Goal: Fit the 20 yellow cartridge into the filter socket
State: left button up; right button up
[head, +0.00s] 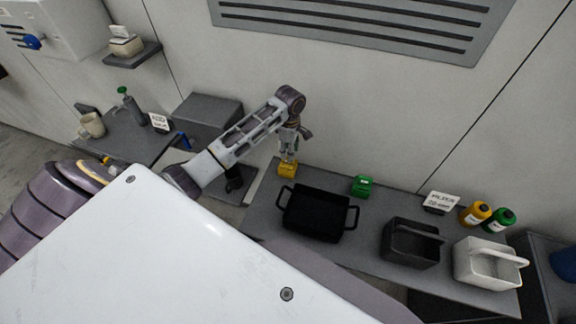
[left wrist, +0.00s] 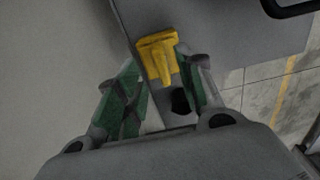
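The yellow cartridge (head: 287,170) sits at the far left end of the grey bench. My left gripper (head: 289,153) points down just above it. In the left wrist view the cartridge (left wrist: 158,58), with a T-shaped top, lies between and beyond the fingertips of the left gripper (left wrist: 162,75). The fingers are spread, and I cannot tell whether either touches it. A small dark block (head: 434,209) stands by a white sign (head: 441,200) at the bench's back right; I cannot tell whether it is the filter socket. My right gripper is not in view.
On the bench (head: 366,257) stand a black two-handled tray (head: 315,214), a green block (head: 362,186), a dark basket (head: 411,245), a white basket (head: 487,264), and yellow (head: 475,213) and green (head: 498,220) bottles. A wall rises behind. A grey box (head: 208,116) stands left.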

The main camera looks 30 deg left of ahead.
aim_at(288, 164)
pick_arm(q)
jog(key=shift+s+a+f, duration=0.1)
jog(key=shift+a+f, duration=0.1)
jog(key=shift+f, duration=0.45)
jog(key=shift+a+f+p, duration=0.1)
jog(key=shift+f+p, duration=0.4)
jog(key=shift+f, duration=1.35)
grip_shut()
